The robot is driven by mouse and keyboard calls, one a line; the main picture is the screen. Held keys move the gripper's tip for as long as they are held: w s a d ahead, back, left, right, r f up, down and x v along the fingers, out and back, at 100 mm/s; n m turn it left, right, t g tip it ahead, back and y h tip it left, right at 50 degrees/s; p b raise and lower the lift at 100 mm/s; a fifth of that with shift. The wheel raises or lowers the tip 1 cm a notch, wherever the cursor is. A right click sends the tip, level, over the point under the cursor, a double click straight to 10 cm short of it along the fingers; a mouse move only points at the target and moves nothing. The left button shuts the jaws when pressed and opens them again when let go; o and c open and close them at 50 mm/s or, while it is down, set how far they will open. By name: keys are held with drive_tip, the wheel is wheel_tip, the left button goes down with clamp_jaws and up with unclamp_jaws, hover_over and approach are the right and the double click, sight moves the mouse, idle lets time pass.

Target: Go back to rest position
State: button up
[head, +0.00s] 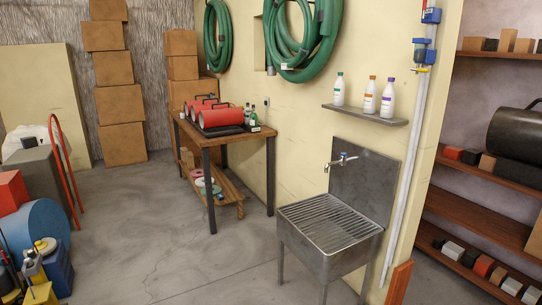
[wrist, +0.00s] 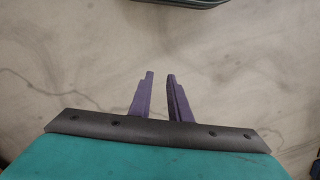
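My gripper (wrist: 160,76) shows in the wrist view with two purple fingers. The fingers stand apart with a narrow gap between the tips, and nothing is between them. Behind them are a dark bar and a teal body, which are mine. The wrist camera faces a bare, pale grey floor with dark streaks (wrist: 70,55). My gripper does not show in the head view.
A metal sink (head: 325,235) stands against the cream wall, under a shelf (head: 365,115) with three bottles. A wooden table (head: 225,137) holds red cylinders. Clutter including a blue drum (head: 35,230) fills the left. The floor (head: 150,230) between is clear.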

drive_tip(key=s+a+f+g, duration=0.1)
drive_tip(key=s+g, duration=0.4)
drive_tip(key=s, duration=0.9)
drive_tip(key=shift+s+a+f, duration=0.3)
drive_tip(key=shift+s+f, duration=0.1)
drive_tip(key=shift+d, duration=0.15)
